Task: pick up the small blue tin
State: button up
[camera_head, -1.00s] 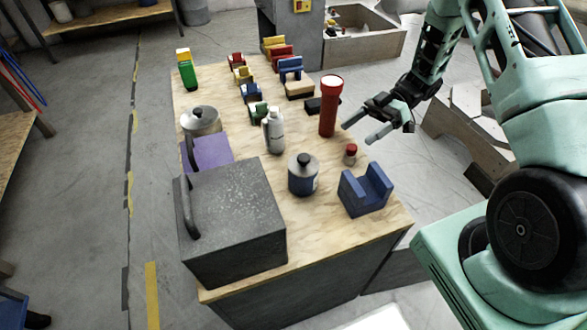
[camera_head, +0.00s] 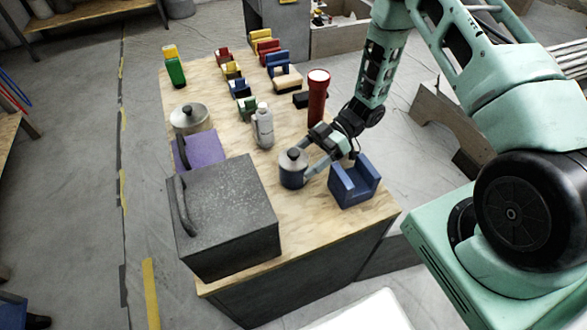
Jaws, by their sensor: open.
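My gripper (camera_head: 307,162) is low over the table at the tin's right side. Its jaws are open, with one finger at the tin's far right and the other at its near right. I cannot tell whether the fingers touch the tin.
A blue cradle block (camera_head: 356,184) stands close to the right of my gripper. A red flashlight (camera_head: 317,98) and a grey bottle (camera_head: 264,126) stand behind. A large dark box (camera_head: 228,215) is at front left. Several coloured blocks sit farther back.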

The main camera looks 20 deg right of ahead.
jog(key=shift+x, duration=0.95)
jog(key=c, duration=1.2)
